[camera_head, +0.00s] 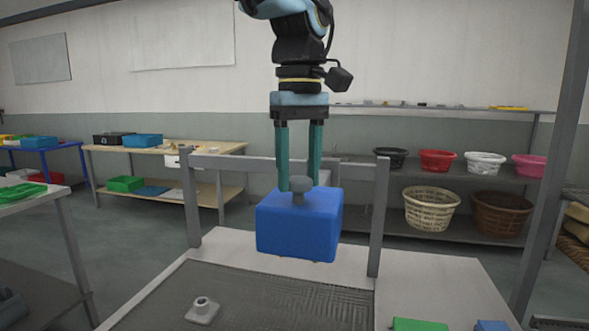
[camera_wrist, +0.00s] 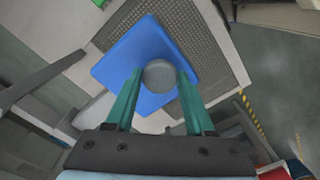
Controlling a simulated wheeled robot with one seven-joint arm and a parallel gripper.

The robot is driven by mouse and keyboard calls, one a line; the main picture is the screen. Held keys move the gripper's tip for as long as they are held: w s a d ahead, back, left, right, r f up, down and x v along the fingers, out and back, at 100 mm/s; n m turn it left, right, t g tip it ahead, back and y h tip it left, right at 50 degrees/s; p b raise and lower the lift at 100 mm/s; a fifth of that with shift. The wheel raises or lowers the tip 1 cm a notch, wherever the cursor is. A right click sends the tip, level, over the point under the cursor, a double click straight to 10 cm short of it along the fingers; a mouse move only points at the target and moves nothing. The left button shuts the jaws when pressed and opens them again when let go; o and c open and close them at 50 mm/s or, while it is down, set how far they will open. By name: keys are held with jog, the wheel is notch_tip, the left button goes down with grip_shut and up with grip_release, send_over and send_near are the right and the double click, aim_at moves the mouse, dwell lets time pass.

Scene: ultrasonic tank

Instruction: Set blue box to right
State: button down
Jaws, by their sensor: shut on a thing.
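The blue box (camera_head: 299,228) has a grey round knob on its top and hangs upright in the head view, above the back edge of the tank's mesh area. My gripper (camera_head: 300,187) points down with its green fingers shut on the knob. In the wrist view the blue box (camera_wrist: 124,62) lies beyond the fingers, and the grey knob sits between the fingertips of my gripper (camera_wrist: 160,76). The box's underside appears clear of the surface below it.
The dark mesh area (camera_head: 262,290) holds a small grey fitting (camera_head: 202,309). A grey frame post (camera_head: 379,215) stands just right of the box, another (camera_head: 192,208) to its left. Green (camera_head: 419,325) and blue (camera_head: 492,326) pieces lie at the front right. The light top (camera_head: 440,282) at right is mostly bare.

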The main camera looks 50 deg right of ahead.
jog(key=shift+s+d, duration=0.15)
jog(key=shift+s, duration=0.1)
jog(key=shift+c, duration=2.2)
grip_release()
jog(key=shift+o, duration=0.9)
notch_tip(320, 180, up, 11)
jog(key=shift+b, duration=0.35)
jog(key=shift+w+f, duration=0.1)
